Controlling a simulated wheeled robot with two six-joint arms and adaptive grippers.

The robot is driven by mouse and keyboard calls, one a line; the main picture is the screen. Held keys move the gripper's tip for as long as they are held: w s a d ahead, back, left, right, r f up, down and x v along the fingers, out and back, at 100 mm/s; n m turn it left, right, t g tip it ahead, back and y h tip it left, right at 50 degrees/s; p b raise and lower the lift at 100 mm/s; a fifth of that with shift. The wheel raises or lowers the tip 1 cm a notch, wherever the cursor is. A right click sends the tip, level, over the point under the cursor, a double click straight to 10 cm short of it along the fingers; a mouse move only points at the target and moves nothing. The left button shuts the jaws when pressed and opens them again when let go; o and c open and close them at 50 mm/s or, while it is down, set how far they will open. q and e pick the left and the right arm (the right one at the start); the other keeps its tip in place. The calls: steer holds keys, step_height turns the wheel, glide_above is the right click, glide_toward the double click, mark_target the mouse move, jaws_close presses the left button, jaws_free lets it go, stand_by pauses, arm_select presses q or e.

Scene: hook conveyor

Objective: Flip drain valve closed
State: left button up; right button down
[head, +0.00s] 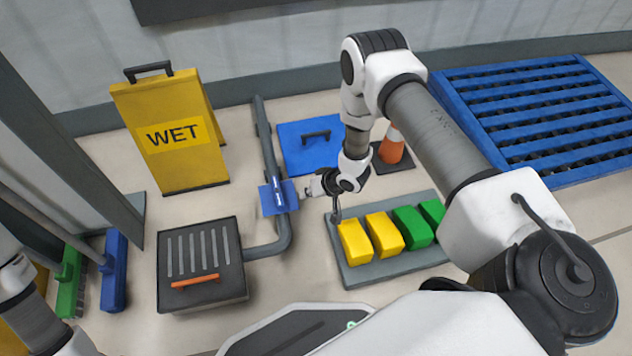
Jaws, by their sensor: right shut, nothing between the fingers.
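A grey pipe (268,145) runs down the floor, then bends left to a dark drain box (199,258) with a slotted top. An orange handle (195,281) lies across the front of the box's top. A blue valve piece (268,200) with a pale stripe sits on the pipe. My right gripper (310,188) is shut and empty, just right of the valve piece, its fingers pointing left at it. Whether the fingertips touch it I cannot tell. My left arm shows at the lower left edge; its gripper is out of view.
A yellow WET sign (170,130) stands behind the box. A grey tray (400,263) with yellow and green blocks lies right of the pipe. A blue hatch (311,150), an orange cone (392,148), a blue slatted platform (540,115) and brushes (114,270) are around.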

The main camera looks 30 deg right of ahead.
mark_target(277, 192)
arm_select(q)
step_height(277, 192, down, 3)
steer(key=shift+r+b, duration=0.1)
steer(key=shift+b, duration=0.8)
arm_select(e)
steer(key=a, duration=0.1)
steer(key=w+a, duration=0.1)
steer(key=a, duration=0.1)
steer(key=a+f, duration=0.1)
steer(key=shift+w+a, duration=0.2)
steer(key=shift+w, duration=0.15)
arm_select(q)
steer(key=shift+r, duration=0.2)
